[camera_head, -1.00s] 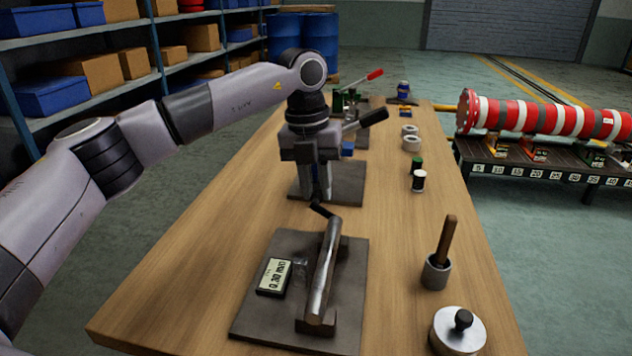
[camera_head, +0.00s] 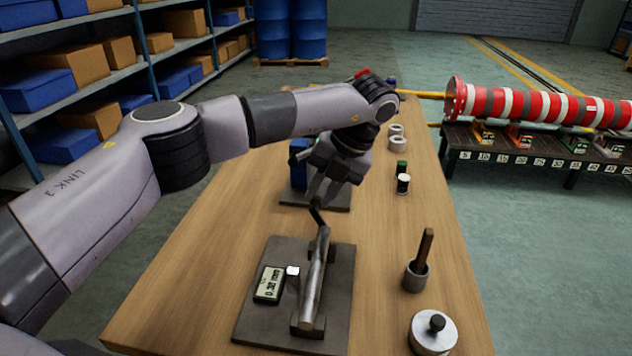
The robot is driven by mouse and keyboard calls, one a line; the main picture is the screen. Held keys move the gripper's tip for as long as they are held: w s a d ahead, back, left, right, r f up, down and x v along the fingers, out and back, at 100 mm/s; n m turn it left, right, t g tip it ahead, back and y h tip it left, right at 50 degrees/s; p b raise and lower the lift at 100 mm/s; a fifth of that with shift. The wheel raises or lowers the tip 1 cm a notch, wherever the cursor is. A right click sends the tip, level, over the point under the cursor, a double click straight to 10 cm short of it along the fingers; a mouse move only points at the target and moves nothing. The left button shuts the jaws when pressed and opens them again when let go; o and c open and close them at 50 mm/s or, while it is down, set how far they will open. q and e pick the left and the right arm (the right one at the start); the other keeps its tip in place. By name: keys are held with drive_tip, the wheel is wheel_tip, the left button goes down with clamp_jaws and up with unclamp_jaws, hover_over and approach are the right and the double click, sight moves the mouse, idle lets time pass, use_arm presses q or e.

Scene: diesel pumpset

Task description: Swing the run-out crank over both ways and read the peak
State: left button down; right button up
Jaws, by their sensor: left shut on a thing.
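The run-out crank (camera_head: 316,215) is a short dark bent handle at the far end of a bright metal shaft (camera_head: 313,285). The shaft lies across supports on a dark steel plate (camera_head: 262,325) at the front of the bench. My left gripper (camera_head: 317,202) is shut on the crank's upper end, reaching down from above and tilted. A gauge with a pale display (camera_head: 269,283) lies left of the shaft; it shows roughly 0.3 mm, the last digit unclear. A small white block (camera_head: 293,271) sits between gauge and shaft. My right gripper is out of view.
A cup with a wooden-handled tool (camera_head: 417,273) and a round metal weight with a black knob (camera_head: 433,332) stand right of the plate. Another fixture plate (camera_head: 333,200) lies behind the crank, partly hidden by my arm.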

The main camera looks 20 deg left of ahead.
use_arm(q)
drive_tip(key=shift+w+d+y, duration=0.1)
drive_tip(key=shift+d+y, duration=0.15)
drive_tip(key=shift+y, duration=0.25)
drive_tip(key=c, duration=1)
unclamp_jaws()
drive_tip(key=shift+v, duration=3.65)
drive_tip(key=shift+w+f, duration=0.1)
